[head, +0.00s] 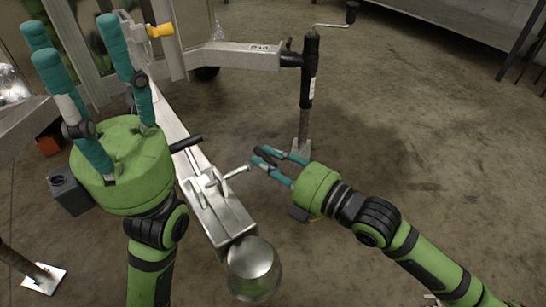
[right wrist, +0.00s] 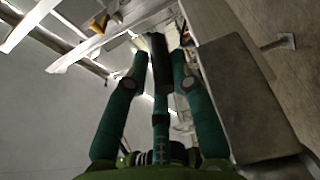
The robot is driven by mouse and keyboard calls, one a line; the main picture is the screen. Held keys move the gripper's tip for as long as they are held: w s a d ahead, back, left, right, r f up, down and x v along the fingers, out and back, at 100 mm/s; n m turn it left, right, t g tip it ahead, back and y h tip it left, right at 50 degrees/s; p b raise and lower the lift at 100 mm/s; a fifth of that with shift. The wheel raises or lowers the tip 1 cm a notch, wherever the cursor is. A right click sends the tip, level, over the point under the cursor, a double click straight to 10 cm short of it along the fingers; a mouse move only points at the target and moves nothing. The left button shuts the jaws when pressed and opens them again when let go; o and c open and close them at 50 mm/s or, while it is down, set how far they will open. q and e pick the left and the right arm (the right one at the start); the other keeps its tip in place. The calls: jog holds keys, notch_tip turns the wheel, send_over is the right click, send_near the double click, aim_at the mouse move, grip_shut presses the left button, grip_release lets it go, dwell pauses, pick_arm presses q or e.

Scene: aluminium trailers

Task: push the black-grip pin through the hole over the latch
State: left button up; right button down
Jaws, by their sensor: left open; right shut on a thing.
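My right gripper (head: 266,164) is shut on the black grip of the pin (head: 264,155), to the right of the trailer coupler. The right wrist view shows the black grip (right wrist: 161,62) between the teal fingers (right wrist: 156,80). The silver coupler (head: 222,210) lies along the trailer tongue, with a rounded shiny end (head: 253,268). A thin silver rod (head: 236,172) runs from the coupler's top toward my right fingertips; I cannot tell whether it is the pin's shaft or the latch. The hole cannot be made out. My left gripper (head: 85,62) is open and empty, fingers up, left of the tongue.
A black handle (head: 186,144) sticks out over the tongue. A jack post (head: 308,75) with a crank stands behind my right gripper. A yellow-handled part (head: 160,31) is on the frame at the back. The concrete floor to the right is clear.

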aim_at(241, 171)
jog(key=shift+s+a+p, duration=0.65)
jog(key=shift+s+a, duration=0.05)
jog(key=shift+a, duration=0.3)
jog(key=shift+s+a+p, duration=0.65)
jog(key=shift+s+a, duration=0.05)
jog(key=shift+a, duration=0.25)
jog(key=c, duration=1)
grip_release()
jog(key=shift+s, duration=0.1)
jog(key=v, duration=1.2)
